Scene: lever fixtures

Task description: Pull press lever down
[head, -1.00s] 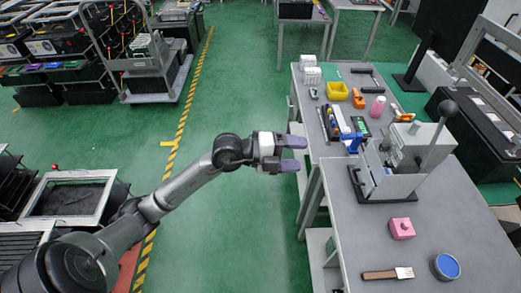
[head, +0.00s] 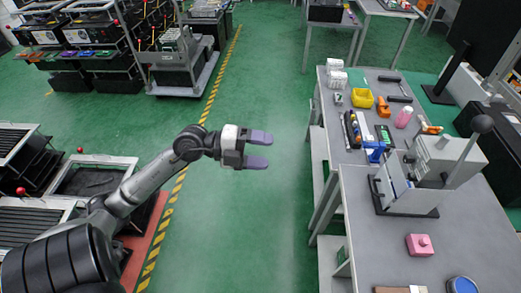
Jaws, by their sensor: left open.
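The press (head: 430,165) is a light grey machine on a dark base plate, standing on the grey table at the right. Its lever (head: 467,150) is a grey rod with a dark ball knob (head: 482,124) at the top. The lever leans up and to the right. My left gripper (head: 270,151) is open and empty, with its purple fingers pointing right. It is over the green floor, left of the table and well apart from the lever. My right gripper does not show.
The grey table (head: 370,240) also bears a pink block (head: 419,245) and a blue round tin (head: 462,285). Behind the press are a yellow bin (head: 361,98), a pink bottle (head: 404,117) and several tools. Open green floor (head: 250,220) lies left of the table.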

